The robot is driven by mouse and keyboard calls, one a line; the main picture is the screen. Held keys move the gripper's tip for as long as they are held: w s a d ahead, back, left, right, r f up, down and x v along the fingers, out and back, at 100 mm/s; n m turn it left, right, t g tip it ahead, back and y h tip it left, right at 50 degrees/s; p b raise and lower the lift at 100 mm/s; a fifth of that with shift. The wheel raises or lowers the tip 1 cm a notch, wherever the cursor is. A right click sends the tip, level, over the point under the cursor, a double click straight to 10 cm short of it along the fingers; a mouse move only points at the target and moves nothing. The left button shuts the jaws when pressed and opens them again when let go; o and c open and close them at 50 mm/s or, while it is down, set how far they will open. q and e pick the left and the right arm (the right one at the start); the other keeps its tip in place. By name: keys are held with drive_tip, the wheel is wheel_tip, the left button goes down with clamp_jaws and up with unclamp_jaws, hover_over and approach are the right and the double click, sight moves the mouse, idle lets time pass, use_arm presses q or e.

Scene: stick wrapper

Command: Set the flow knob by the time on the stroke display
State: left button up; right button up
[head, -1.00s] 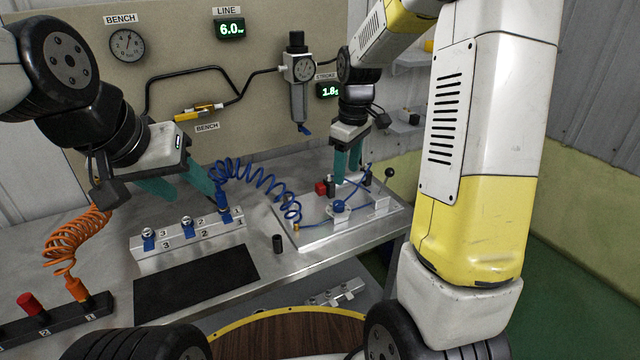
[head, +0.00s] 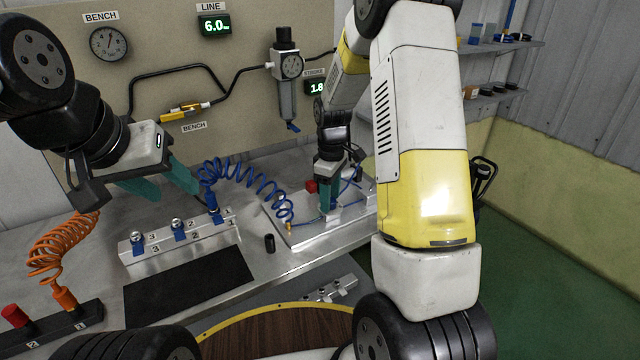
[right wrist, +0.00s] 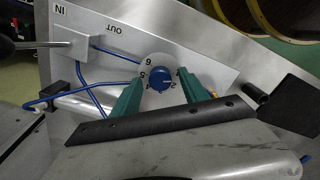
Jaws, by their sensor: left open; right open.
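The blue flow knob (right wrist: 158,78) sits on a round numbered dial on the metal plate (right wrist: 205,55) in the right wrist view. My right gripper (right wrist: 157,88) is open, with one green finger on each side of the knob; whether they touch it I cannot tell. In the head view my right gripper (head: 328,200) is low over the plate and hides the knob. The stroke display (head: 316,88) reads 1.8; its right edge is covered by my right arm. My left gripper (head: 165,182) is open and empty above the bench, left of the blue coiled hose.
The blue coiled hose (head: 250,180) runs from the numbered block (head: 180,240) to the plate. A small black cylinder (head: 270,243) stands on the bench. The line display (head: 214,26) reads 6.0. An orange coiled hose (head: 62,245) hangs at left. A black mat (head: 190,283) lies in front.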

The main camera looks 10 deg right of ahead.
clamp_jaws()
